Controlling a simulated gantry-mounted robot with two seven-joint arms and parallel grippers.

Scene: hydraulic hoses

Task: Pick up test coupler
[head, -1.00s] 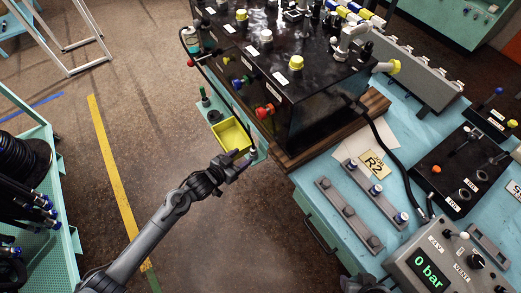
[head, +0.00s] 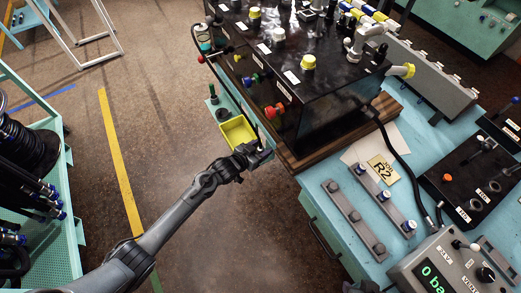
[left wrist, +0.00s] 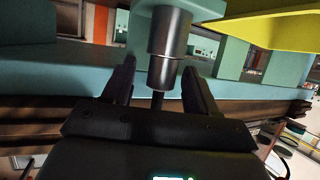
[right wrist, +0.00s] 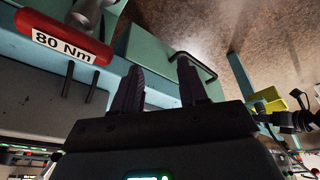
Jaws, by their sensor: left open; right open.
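A dark cylindrical part with a grey metal body (left wrist: 168,50), which looks like the test coupler, stands between the spread fingers of my left gripper (left wrist: 158,78) in the left wrist view. Both fingers appear apart from it. In the head view my left gripper (head: 252,156) is at the near end of the narrow teal shelf, beside the yellow bin (head: 238,132), and largely hides the coupler. My right gripper (right wrist: 160,72) is open and empty in the right wrist view.
The black-topped bench unit (head: 330,75) stands just right of the shelf. A teal bench (head: 330,205) carries grey rails and a gauge box (head: 450,262). A red handle marked 80 Nm (right wrist: 62,38) shows in the right wrist view. Open floor lies left of the shelf.

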